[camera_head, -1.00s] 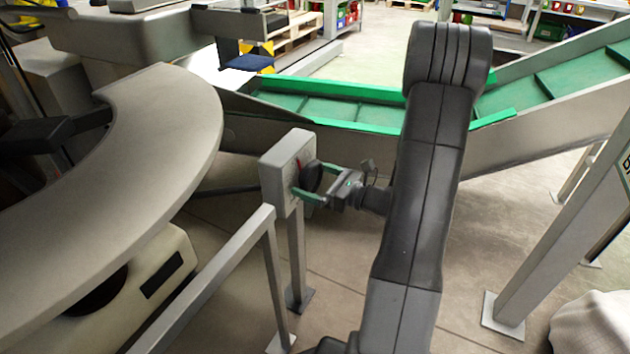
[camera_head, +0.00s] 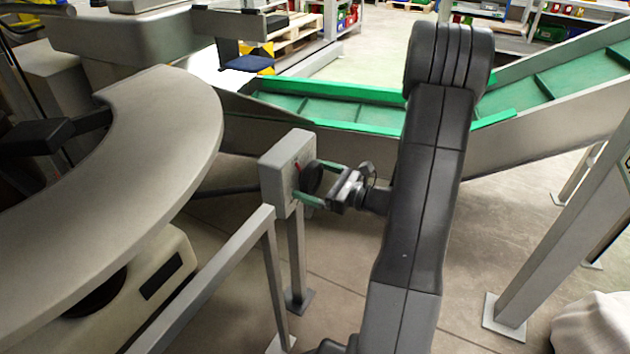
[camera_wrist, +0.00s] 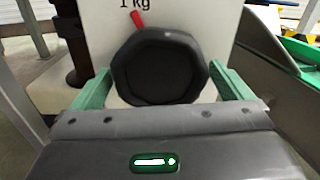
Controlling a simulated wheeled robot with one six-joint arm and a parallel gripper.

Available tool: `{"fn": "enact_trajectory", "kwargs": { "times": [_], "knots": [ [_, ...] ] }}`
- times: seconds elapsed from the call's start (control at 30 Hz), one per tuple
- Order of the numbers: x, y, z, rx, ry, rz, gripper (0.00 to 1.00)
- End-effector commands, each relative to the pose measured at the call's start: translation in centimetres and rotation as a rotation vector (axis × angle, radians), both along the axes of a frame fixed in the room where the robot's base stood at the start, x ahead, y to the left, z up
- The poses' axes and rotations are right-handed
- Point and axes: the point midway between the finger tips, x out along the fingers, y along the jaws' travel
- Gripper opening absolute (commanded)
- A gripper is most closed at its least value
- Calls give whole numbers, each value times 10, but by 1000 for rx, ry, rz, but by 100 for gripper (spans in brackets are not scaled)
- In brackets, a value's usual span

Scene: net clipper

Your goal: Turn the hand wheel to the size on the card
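The black, many-sided hand wheel (camera_head: 312,178) sits on the front of a light grey box (camera_head: 284,170) on a post. In the wrist view the wheel (camera_wrist: 160,68) fills the middle, with a small pale mark near its top edge. A red pointer (camera_wrist: 137,18) shows above it, left of centre, just under the print "1 kg". My gripper (camera_wrist: 162,75) has its green fingers on either side of the wheel. A narrow gap shows at the left finger; the right one is very close to the rim. I see no readable card.
A green conveyor (camera_head: 330,108) runs behind the box. A grey railing (camera_head: 225,265) stands in front of it, left of my arm. A large curved grey chute (camera_head: 165,160) fills the left. A partly cut-off sign shows at the right edge. Floor is clear under the wheel.

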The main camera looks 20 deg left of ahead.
Motion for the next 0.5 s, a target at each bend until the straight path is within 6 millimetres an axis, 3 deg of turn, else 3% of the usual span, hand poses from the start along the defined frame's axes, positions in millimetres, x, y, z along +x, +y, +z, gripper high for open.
{"fn": "enact_trajectory", "kwargs": {
  "times": [0.27,0.5],
  "knots": [
    [0,-2,1,1,1,-1,100],
    [-2,-32,2,1,2,-4,100]
  ]
}}
